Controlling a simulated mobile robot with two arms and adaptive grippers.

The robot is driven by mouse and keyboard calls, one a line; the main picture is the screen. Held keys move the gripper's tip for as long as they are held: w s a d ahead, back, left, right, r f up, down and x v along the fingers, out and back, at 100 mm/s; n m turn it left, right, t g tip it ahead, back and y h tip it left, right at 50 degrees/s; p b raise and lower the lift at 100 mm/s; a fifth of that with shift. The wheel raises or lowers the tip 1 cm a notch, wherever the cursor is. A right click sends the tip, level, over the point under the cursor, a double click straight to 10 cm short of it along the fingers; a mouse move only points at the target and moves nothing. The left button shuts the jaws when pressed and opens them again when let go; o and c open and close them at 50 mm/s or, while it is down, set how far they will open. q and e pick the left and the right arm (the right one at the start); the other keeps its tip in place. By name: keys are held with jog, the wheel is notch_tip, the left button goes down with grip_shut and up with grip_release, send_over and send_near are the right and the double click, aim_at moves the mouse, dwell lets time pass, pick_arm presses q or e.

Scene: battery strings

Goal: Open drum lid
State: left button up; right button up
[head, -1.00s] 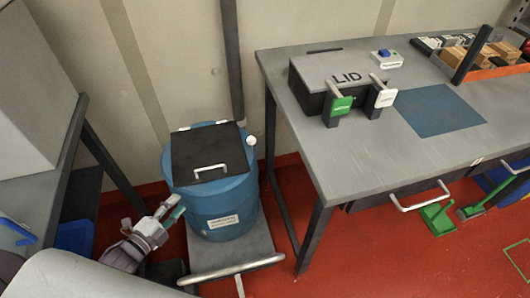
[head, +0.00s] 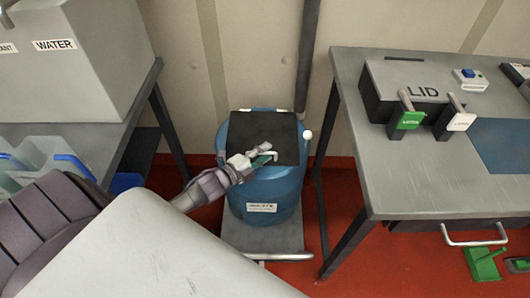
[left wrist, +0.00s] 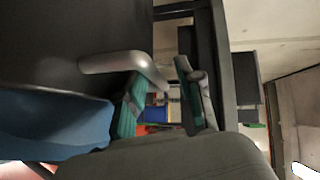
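The blue drum (head: 275,198) stands on a grey wheeled platform, with its black lid (head: 262,130) lying flat and closed on top. A light metal handle (head: 272,155) sits at the lid's front edge. My left gripper (head: 262,159) reaches in from the left and is at the handle, partly covering it. In the left wrist view, its teal fingertips (left wrist: 162,100) are apart, and the bent end of the grey handle (left wrist: 125,63) reaches in near the gap between them. I cannot tell whether they touch. The drum's blue side (left wrist: 60,125) shows at the left. My right gripper is not in view.
A grey workbench (head: 375,170) stands to the right, carrying a dark box marked LID (head: 400,85). At the left is a bench with a grey WATER tank (head: 75,60) and clear bins (head: 40,158). A white knob (head: 307,134) sits at the drum's right rim.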

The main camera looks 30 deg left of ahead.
pick_arm(q)
jog(key=shift+w+d+f, duration=0.1)
jog(key=shift+w, duration=0.2)
grip_shut()
